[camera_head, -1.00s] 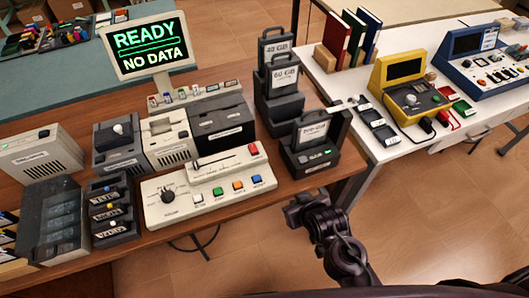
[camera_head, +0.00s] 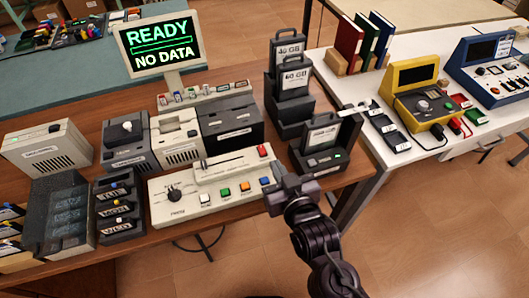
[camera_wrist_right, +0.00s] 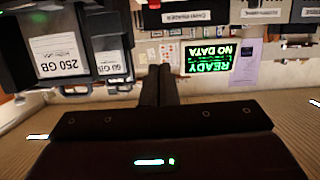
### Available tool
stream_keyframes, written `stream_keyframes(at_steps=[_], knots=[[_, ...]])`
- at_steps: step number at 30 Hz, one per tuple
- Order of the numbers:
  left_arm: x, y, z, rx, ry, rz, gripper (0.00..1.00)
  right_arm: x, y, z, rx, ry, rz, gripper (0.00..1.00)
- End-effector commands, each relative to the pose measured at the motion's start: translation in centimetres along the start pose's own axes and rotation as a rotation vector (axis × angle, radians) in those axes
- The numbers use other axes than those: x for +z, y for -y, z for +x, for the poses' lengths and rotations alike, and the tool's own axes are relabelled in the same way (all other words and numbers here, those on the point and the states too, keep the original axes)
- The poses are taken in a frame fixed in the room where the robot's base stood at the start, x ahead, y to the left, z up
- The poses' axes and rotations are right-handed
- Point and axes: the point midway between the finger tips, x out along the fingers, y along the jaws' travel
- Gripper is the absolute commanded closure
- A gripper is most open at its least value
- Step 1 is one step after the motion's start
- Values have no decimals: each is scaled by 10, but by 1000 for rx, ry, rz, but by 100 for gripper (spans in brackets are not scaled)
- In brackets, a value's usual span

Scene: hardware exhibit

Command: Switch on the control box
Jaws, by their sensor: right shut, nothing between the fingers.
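The control box (camera_head: 222,192) is a cream console on the brown table in the head view. It has a black knob, a slider, a row of coloured buttons and a red switch (camera_head: 264,150) at its back right corner. My right gripper (camera_head: 278,173) is shut and empty at the box's right end, just in front of the red switch. I cannot tell whether it touches the box. In the right wrist view its fingers (camera_wrist_right: 157,90) are together. The monitor (camera_head: 160,48) behind reads READY, NO DATA; it appears upside down in the wrist view (camera_wrist_right: 209,57). My left gripper is out of view.
A dark dock with a drive (camera_head: 322,135) stands close right of my right gripper, with taller drive holders (camera_head: 290,105) behind it. Grey and black devices (camera_head: 230,130) line the back of the box. A white table (camera_head: 455,140) with yellow and blue instruments stands right.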

Motion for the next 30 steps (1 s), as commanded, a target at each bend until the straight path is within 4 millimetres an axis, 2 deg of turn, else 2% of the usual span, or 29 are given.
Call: stream_keyframes(at_steps=[7,11,24,27,30], knots=[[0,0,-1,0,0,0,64,0,0,2,0,2,-1,100],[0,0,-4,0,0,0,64,-1,0,15,1,1,-2,100],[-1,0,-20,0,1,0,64,-2,0,103,1,2,0,100],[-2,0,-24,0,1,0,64,19,0,105,-1,8,-2,100],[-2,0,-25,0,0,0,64,29,0,107,-1,6,-1,100]])
